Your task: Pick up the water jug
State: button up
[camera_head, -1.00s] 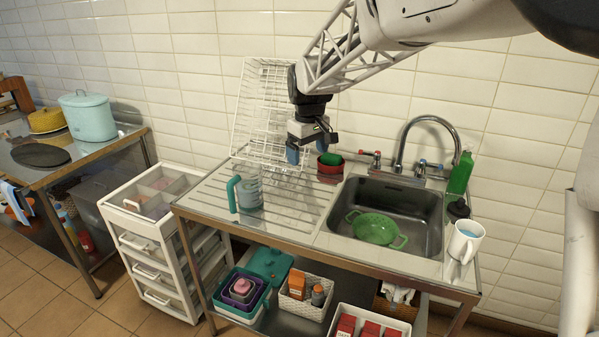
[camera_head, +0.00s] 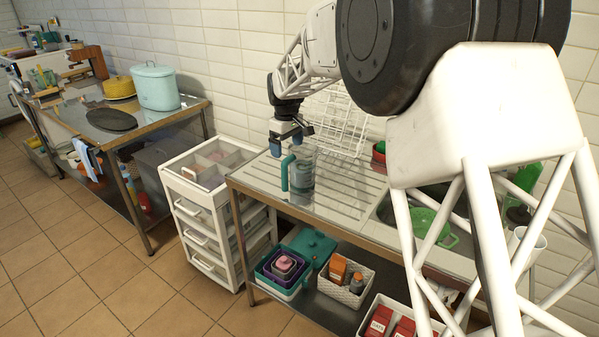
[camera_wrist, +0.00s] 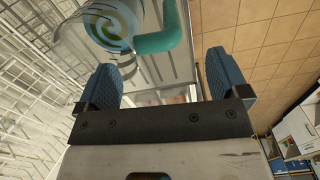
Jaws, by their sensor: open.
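The water jug (camera_head: 302,176) is clear with a teal handle on its left side. It stands upright on the ribbed drainboard (camera_head: 345,203) of the sink counter. My gripper (camera_head: 284,147) is above and just left of the jug's top in the head view, pointing down. In the wrist view my gripper (camera_wrist: 167,82) has its two blue fingers wide apart with nothing between them. The jug (camera_wrist: 113,22) shows beyond the fingertips at the top of that view, with its teal handle (camera_wrist: 160,38) in front of the gap.
A white wire rack (camera_head: 338,120) stands behind the jug against the tiled wall. Red and green bowls (camera_head: 379,152) sit to the right, partly hidden by my arm. A green colander (camera_head: 432,228) lies in the sink. A white drawer cart (camera_head: 212,205) stands left of the counter.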

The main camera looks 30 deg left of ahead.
aim_at(299, 168)
jog(key=shift+f, duration=0.1)
jog(key=shift+f, duration=1.2)
jog(key=shift+f, duration=0.1)
jog(key=shift+w+f, duration=0.1)
jog(key=shift+f, duration=2.4)
jog(key=shift+c, duration=0.2)
jog(key=c, duration=1.3)
